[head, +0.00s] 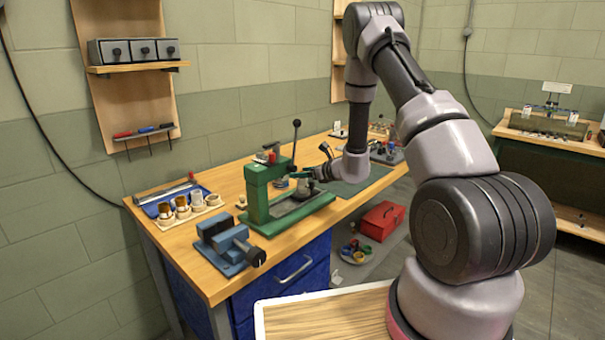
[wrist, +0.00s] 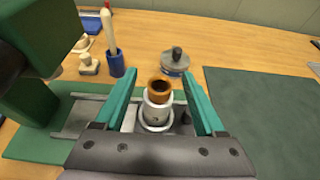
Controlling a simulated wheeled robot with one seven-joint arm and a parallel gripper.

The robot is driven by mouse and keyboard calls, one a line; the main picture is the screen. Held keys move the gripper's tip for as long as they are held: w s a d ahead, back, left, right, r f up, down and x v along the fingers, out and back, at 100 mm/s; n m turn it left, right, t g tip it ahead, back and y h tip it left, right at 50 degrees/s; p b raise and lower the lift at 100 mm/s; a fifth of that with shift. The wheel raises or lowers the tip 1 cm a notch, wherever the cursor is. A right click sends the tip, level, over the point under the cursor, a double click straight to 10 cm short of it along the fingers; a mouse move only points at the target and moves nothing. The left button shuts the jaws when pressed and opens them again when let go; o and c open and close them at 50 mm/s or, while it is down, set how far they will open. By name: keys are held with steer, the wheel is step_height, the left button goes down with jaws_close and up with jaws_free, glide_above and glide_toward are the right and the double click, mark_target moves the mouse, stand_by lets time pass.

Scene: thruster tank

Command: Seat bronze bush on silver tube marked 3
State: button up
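In the wrist view, the bronze bush (wrist: 160,87) stands upright at the top of a silver tube (wrist: 157,112). I cannot tell how deep it sits in the tube. The tube stands upright in a grey ring-like holder (wrist: 155,125) on the press base. No mark on the tube is readable. My gripper (wrist: 161,75) has its teal fingers spread on both sides of the bush and tube, with gaps on each side. In the head view my gripper (head: 303,174) is beside the green press (head: 257,195), too small there to show the bush.
The green press column stands close on the left in the wrist view. A green mat (wrist: 260,105) lies clear at right. A blue vise (head: 230,245) is on the bench front.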

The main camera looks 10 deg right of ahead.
steer(key=v, duration=1.1)
stand_by(0.3)
steer(key=s+a+r+n+g+y, duration=0.25)
steer(key=s+a+r+n, duration=0.35)
steer(key=r, duration=0.4)
steer(key=s+a+r+n+g+y, duration=0.1)
steer(key=s+a+r+n+g, duration=0.3)
steer(key=s+r+n, duration=0.45)
steer(key=s+d+r+n+t+h, duration=0.1)
steer(key=s+d+r+n+h, duration=0.3)
steer(key=s, duration=0.4)
steer(key=s+d+r+n+t+h, duration=0.1)
steer(key=s+d+r+n+h, duration=0.4)
steer(key=s+r, duration=0.3)
steer(key=shift+s+d+n+h, duration=0.35)
steer(key=shift+s+n, duration=0.2)
steer(key=shift+s, duration=0.1)
